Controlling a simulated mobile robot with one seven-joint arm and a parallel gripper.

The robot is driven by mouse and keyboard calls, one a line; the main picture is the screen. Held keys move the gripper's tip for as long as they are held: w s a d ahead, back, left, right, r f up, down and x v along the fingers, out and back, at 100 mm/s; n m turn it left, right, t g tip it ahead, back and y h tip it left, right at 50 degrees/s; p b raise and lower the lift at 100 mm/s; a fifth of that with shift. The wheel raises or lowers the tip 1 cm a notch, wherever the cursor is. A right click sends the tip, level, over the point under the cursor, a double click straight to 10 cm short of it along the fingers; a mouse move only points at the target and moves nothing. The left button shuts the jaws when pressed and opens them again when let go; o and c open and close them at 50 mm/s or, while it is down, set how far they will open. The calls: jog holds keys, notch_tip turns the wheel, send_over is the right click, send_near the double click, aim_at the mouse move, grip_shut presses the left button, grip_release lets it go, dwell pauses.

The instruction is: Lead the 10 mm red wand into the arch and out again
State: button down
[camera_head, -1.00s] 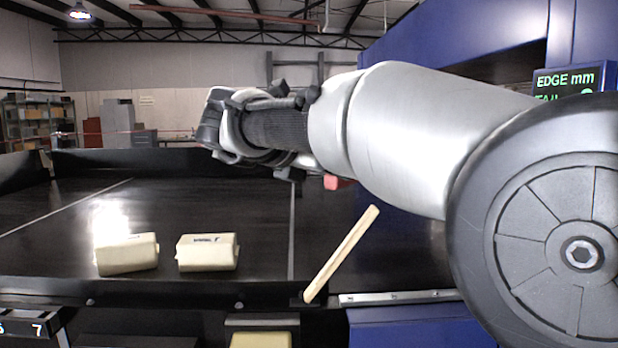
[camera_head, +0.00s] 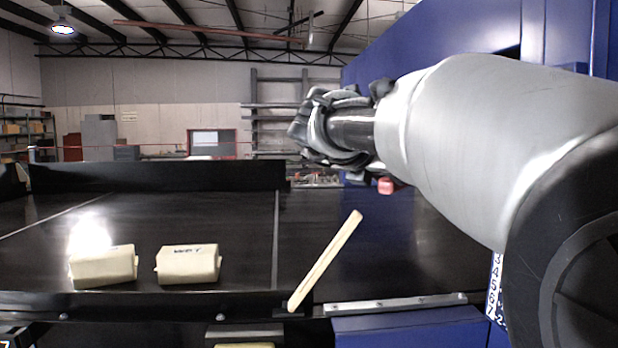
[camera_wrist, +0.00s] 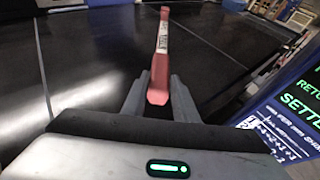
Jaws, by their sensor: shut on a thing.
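The red wand (camera_wrist: 162,50) is held between the fingers of my gripper (camera_wrist: 160,92) in the wrist view. It points away over the dark belt, and a pale label with dark print is on its shaft. In the head view only a red end of the wand (camera_head: 386,186) shows below my arm, and my fingertips are hidden there. The blue housing (camera_head: 420,60) of the arch is at the right in the head view, mostly behind my arm. Its opening cannot be made out clearly.
Two cream blocks (camera_head: 188,264) (camera_head: 104,266) sit on the black belt (camera_head: 150,225) at the left. A pale slanted bar (camera_head: 326,260) stands at the belt's front edge. A screen with green text (camera_wrist: 300,100) is at the right in the wrist view.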

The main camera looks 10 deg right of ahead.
jog(key=d, duration=0.8)
jog(key=a+p, duration=0.9)
jog(key=a, duration=3)
jog(key=shift+a+p, duration=0.3)
jog(key=shift+p, duration=0.05)
